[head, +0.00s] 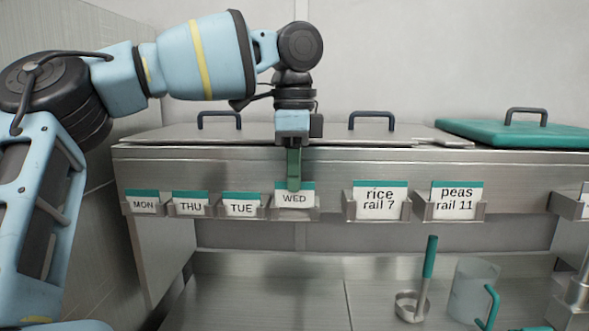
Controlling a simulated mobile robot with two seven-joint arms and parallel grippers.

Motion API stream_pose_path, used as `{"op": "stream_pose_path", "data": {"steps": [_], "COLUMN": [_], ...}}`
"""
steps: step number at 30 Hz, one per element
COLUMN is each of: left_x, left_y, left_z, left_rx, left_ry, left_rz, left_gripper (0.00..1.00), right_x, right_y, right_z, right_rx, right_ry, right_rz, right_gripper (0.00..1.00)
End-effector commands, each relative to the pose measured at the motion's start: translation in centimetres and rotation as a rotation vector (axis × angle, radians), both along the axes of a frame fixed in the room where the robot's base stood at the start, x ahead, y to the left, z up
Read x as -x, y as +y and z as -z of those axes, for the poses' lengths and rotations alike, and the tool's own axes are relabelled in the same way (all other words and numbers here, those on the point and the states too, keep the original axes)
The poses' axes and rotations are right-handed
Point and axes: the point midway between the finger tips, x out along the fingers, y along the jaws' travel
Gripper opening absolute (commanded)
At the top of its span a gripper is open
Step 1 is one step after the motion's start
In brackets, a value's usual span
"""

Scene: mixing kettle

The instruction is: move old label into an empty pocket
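A row of labels with teal top bands sits in metal pockets along the counter front. The small ones read MON (143,204), THU (190,206), TUE (241,209) and WED (294,199). Larger ones read "rice rail 7" (380,201) and "peas rail 11" (455,201). My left gripper (293,187) points down at the WED label, and its green finger overlaps the label's top edge. The fingers line up in the view, so I cannot tell whether they grip it. My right gripper is not in view.
Steel lids with dark handles (372,122) and a teal lid (520,132) cover the counter top. Below are a ladle-like cup with a teal handle (429,262) and a clear jug (470,290). Another pocket (566,206) is cut by the right edge.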

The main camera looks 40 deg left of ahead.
Motion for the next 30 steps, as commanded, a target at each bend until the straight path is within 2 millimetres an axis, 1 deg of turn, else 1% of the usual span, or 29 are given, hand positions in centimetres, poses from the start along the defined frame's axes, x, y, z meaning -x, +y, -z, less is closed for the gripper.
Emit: {"op": "stream_pose_path", "data": {"steps": [15,22,24,27,28,30], "left_x": [0.0,0.1,0.1,0.1,0.1,0.1], "left_y": [0.0,0.0,0.0,0.0,0.0,0.0], "left_z": [1.6,1.9,1.9,2.0,2.1,2.1], "left_rx": [0.001,0.001,0.001,0.002,0.001,0.002], "left_ry": [0.002,0.009,0.012,0.014,0.016,0.017], "left_rz": [0.0,0.0,0.0,0.0,0.0,0.0], "left_gripper": [0.0,0.0,0.11,0.24,0.28,0.28], "right_x": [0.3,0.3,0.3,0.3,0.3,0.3], "right_y": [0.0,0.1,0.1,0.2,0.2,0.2], "right_z": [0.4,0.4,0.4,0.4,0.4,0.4], "right_rx": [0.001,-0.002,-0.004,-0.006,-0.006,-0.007], "right_ry": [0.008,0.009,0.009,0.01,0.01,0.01], "right_rz": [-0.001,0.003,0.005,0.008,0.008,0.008], "right_gripper": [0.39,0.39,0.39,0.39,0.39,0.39]}}
